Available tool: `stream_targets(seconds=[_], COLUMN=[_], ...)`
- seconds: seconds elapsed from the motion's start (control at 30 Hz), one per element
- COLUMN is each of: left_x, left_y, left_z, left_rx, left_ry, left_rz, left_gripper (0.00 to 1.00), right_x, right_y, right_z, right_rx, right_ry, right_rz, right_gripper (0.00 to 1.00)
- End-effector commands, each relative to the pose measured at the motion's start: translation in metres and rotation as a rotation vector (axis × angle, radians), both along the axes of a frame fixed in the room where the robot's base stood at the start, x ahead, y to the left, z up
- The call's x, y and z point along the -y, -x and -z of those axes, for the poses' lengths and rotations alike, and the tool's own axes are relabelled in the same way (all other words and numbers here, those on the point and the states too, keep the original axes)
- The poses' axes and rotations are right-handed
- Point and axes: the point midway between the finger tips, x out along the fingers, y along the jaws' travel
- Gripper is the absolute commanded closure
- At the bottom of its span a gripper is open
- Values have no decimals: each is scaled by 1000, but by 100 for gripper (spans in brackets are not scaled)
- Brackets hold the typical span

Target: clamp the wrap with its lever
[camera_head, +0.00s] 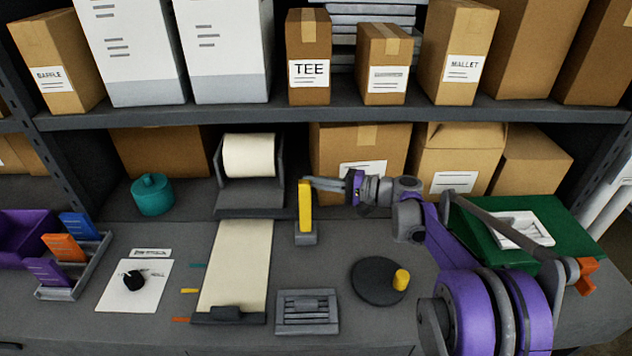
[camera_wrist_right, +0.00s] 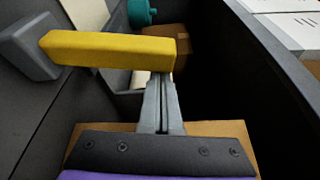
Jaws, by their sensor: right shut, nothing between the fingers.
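The yellow lever (camera_head: 305,207) stands upright on a small grey base (camera_head: 305,238), right of the wrap. The cream wrap (camera_head: 238,255) runs from the roll (camera_head: 249,156) forward along the bench to a dark bar at its front end. My right gripper (camera_head: 312,182) is shut and empty, its tips at the lever's upper end. In the right wrist view the shut fingers (camera_wrist_right: 159,82) point at the yellow lever (camera_wrist_right: 105,49), close to its free end; I cannot tell whether they touch it. My left gripper is not in view.
A grey slotted block (camera_head: 307,311) and a round dark disc with a yellow knob (camera_head: 375,281) lie in front of the lever. A teal canister (camera_head: 152,195) stands left of the roll. Cardboard boxes and a shelf (camera_head: 330,113) close off the back.

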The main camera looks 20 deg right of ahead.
Motion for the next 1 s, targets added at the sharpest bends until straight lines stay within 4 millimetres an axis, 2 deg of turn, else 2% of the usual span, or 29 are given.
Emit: stream_targets(seconds=[0.37,0.67,1.0], left_x=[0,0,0], left_y=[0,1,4], left_z=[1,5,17], left_rx=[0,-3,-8], left_ry=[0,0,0], left_rz=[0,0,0], left_gripper=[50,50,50], right_x=[-5,-15,-25], right_y=[17,51,89], right_z=[-5,-8,-1], right_rx=[120,367,651], right_ry=[35,104,186], right_rz=[0,-1,-1], right_gripper=[100,100,100])
